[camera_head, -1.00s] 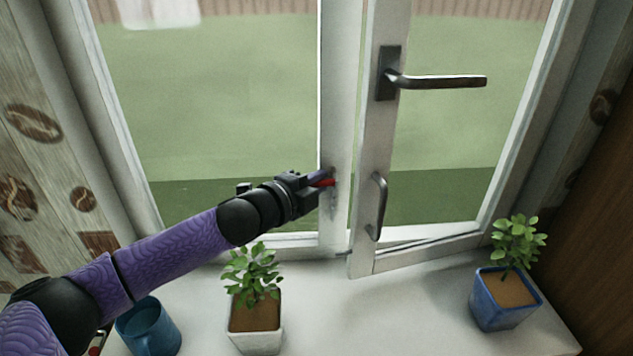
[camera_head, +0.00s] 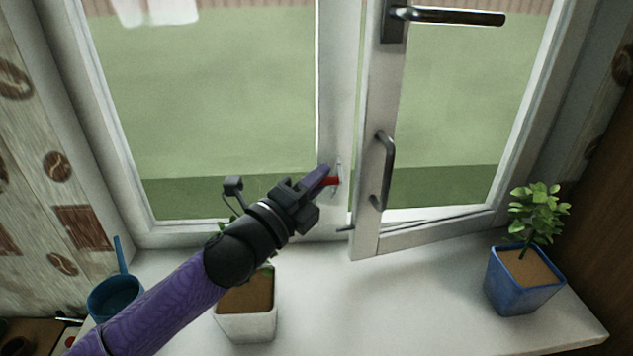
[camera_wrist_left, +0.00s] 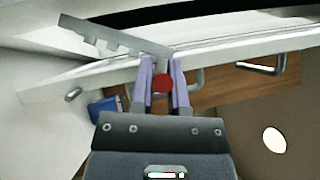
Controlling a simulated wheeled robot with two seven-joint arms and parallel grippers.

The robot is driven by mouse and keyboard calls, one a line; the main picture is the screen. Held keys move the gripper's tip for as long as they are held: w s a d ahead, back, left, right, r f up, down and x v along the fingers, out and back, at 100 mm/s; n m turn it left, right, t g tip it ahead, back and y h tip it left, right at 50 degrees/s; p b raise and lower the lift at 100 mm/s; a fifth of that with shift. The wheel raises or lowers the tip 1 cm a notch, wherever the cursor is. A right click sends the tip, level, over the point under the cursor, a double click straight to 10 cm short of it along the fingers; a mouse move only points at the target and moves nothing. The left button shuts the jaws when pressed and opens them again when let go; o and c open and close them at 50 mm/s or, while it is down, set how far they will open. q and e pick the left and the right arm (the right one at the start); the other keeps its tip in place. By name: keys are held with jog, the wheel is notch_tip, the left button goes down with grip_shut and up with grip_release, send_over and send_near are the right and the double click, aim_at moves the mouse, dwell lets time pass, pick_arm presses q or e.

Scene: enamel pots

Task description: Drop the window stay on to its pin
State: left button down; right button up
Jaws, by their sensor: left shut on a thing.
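The window stay (camera_wrist_left: 113,37) is a grey bar with notches along one edge, slanting across the upper left of the left wrist view. Its red knob (camera_wrist_left: 163,83) is between the purple fingers of my left gripper (camera_wrist_left: 164,85), which is shut on it. In the head view the left gripper (camera_head: 325,177) is at the window's middle post, with the red knob (camera_head: 332,181) at its tips; most of the bar is hard to make out there. A small grey peg, apparently the pin (camera_head: 345,228), sticks out at the casement's lower left corner, below the gripper and apart from it.
The right casement (camera_head: 372,180) stands ajar, with a dark handle (camera_head: 450,16) and a grey pull (camera_head: 386,170). The sill's middle is clear.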

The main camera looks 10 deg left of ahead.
pick_arm(q)
jog(key=shift+s+d+f, duration=0.1)
jog(key=shift+s+f, duration=0.4)
jog(key=shift+f, duration=0.05)
pick_arm(e)
jog(key=shift+d+f, duration=0.1)
jog(key=shift+f, duration=0.25)
pick_arm(q)
jog(key=c, duration=0.6)
grip_release()
pick_arm(e)
jog(key=shift+s, duration=0.1)
